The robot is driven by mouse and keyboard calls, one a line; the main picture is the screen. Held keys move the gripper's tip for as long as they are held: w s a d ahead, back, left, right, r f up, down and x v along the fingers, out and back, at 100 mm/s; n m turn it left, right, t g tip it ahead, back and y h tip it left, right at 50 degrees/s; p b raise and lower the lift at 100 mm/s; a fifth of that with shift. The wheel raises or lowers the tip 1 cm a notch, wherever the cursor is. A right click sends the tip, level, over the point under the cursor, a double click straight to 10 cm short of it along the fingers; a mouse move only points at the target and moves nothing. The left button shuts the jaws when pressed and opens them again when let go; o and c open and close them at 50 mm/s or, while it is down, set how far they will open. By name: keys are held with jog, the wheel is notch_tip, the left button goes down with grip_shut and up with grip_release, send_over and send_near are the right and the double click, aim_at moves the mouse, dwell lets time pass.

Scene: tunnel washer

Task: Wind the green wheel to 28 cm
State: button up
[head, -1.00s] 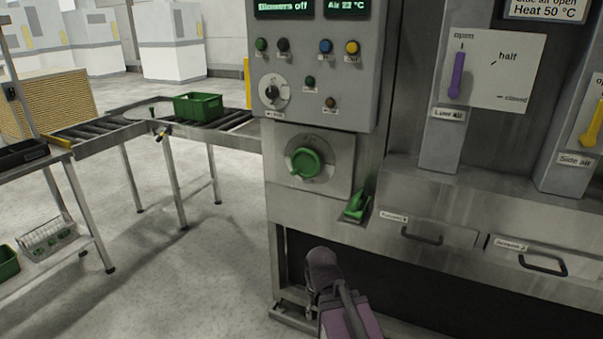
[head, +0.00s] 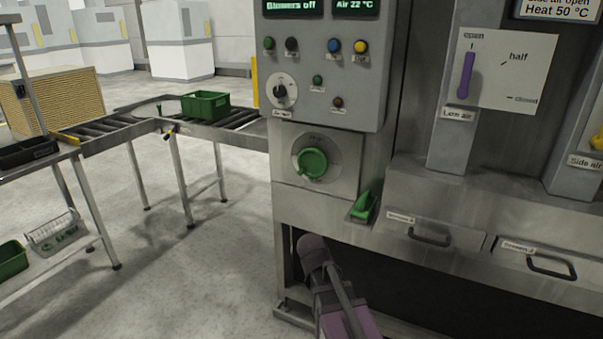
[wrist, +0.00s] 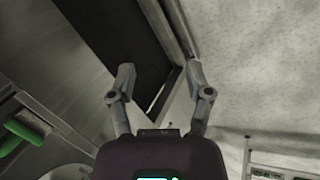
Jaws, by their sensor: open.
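The green wheel (head: 312,163) sits on a round pale dial on the grey machine front, below the control panel. Its dial markings are too small to read. My gripper (wrist: 158,78) is open, with nothing between its two fingers in the wrist view. In the head view my arm is below the wheel, and the fingers are not visible there.
Drawers with black handles (head: 430,237) are further right. Above is a control panel (head: 320,75) with buttons and a knob. A roller conveyor (head: 220,120) with a green crate (head: 205,105) is left.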

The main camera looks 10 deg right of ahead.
jog(key=w+r+n+t+h, duration=0.35)
jog(key=w+n, duration=0.25)
jog(key=w, duration=0.3)
jog(key=n+t+h, duration=0.3)
jog(key=n+t, duration=0.6)
jog(key=n, duration=0.6)
send_near(299, 174)
jog(key=v, duration=0.2)
jog(key=shift+r, duration=0.3)
jog(key=shift+w, duration=0.1)
jog(key=x, duration=1.3)
jog(key=shift+w+d+f, duration=0.25)
